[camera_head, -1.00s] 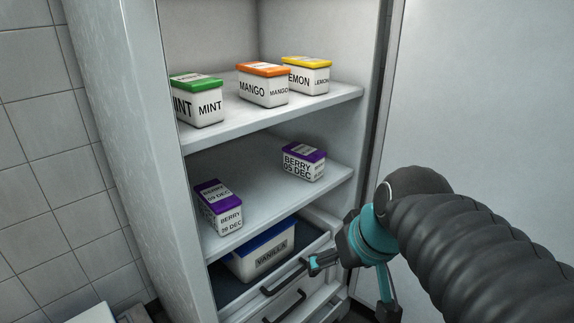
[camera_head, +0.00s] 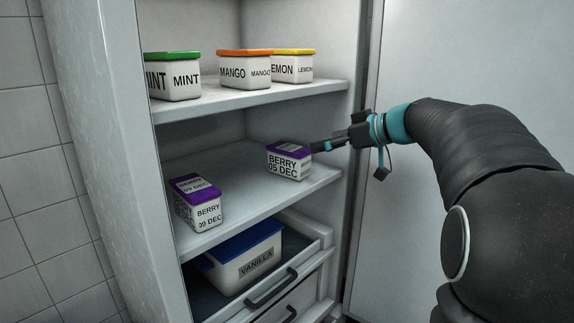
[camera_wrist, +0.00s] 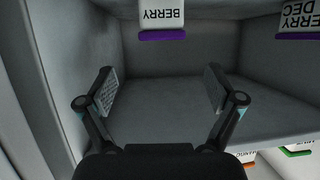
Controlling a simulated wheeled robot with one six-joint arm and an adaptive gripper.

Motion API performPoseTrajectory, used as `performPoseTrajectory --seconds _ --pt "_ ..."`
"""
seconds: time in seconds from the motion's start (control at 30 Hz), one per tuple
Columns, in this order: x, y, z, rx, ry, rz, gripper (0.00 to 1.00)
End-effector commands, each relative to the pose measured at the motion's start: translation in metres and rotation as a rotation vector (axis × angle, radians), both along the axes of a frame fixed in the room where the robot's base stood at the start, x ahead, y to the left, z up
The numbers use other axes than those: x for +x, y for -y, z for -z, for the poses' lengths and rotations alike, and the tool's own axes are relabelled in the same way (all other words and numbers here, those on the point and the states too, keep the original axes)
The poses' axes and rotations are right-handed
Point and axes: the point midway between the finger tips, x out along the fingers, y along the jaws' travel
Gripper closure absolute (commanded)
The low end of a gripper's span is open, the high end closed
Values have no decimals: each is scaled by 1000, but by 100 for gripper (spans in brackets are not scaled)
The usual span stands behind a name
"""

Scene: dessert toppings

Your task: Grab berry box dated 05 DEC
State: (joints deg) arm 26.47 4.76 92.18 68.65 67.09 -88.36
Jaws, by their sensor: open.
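The berry box dated 05 DEC (camera_head: 289,163) is white with a purple lid and stands on the middle shelf (camera_head: 250,205), at its right. A second purple-lidded berry box (camera_head: 201,207), its date reading like 09 DEC, stands to the left near the front edge. My gripper (camera_head: 318,149) is at the right of the 05 DEC box; in the head view its tip overlaps or nearly meets the box's edge. In the wrist view my gripper (camera_wrist: 160,92) is open with nothing between its fingers. A berry box (camera_wrist: 162,16), apparently the 05 DEC one, is at the top centre, cut off.
Mint (camera_head: 173,78), mango (camera_head: 244,71) and lemon (camera_head: 293,67) boxes stand on the upper shelf. Below, an open drawer holds a blue-lidded vanilla box (camera_head: 243,258). The cabinet's left wall (camera_head: 100,120) flanks the shelves. The middle shelf is clear between the berry boxes.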

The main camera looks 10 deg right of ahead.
Motion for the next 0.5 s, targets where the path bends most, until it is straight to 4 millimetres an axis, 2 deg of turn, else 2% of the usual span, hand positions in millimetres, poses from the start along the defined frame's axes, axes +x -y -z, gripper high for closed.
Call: performPoseTrajectory --seconds 0.1,0.3,0.5 --pt "16 -16 10 1 -4 -4 8" --pt "38 -35 22 1 -3 -2 8" --pt "47 -43 27 0 -4 0 8"
